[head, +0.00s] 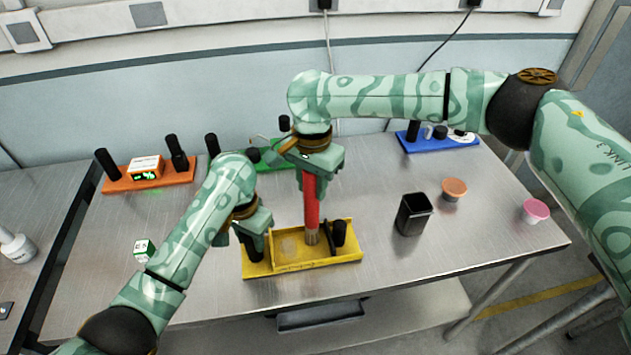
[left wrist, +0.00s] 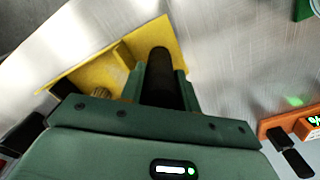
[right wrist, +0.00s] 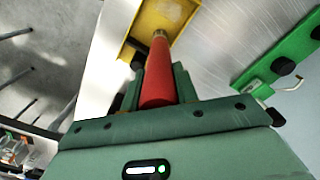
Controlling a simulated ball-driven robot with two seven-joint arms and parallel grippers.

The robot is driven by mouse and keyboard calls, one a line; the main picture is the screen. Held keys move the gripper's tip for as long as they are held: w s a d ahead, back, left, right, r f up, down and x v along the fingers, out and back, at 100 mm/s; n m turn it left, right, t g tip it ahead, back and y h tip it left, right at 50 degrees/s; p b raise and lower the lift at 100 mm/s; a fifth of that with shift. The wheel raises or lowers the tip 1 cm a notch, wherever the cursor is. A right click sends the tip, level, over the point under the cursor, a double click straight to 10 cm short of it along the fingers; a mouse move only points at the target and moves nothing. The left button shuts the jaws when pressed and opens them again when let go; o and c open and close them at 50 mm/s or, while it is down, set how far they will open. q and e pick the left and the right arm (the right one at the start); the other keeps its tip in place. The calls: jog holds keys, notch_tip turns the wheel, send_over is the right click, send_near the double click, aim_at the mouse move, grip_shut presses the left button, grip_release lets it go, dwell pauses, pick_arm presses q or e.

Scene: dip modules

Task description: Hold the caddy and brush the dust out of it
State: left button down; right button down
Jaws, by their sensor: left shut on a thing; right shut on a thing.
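The yellow caddy (head: 318,262) sits at the front middle of the table, with a black upright post near each end. My left gripper (head: 256,232) is shut on its left black post, which also shows between the fingers in the left wrist view (left wrist: 160,72). My right gripper (head: 311,172) is shut on the red handle of a brush (head: 311,204), held upright. The brush's pale bristles point down into the right part of the caddy; whether they touch its floor I cannot tell. A paler patch, perhaps dust (head: 290,244), shows on the caddy's floor left of the bristles.
A black open bin (head: 413,216) stands right of the caddy, with an orange-lidded cup (head: 454,188) and a pink-lidded cup (head: 536,210) beyond. Orange (head: 150,178), green (head: 270,156) and blue (head: 437,143) modules line the back. A small white-green box (head: 144,250) lies left.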

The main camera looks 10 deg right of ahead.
jog(key=shift+s+a, duration=1.25)
jog(key=shift+a, duration=4.5)
jog(key=shift+s+d+r, duration=0.15)
jog(key=shift+d, duration=1.05)
jog(key=shift+s+d+r, duration=0.1)
jog(key=shift+d+r, duration=0.05)
jog(key=shift+d, duration=1.05)
jog(key=w+d, duration=0.1)
jog(key=d, duration=0.7)
jog(key=shift+w+f, duration=0.2)
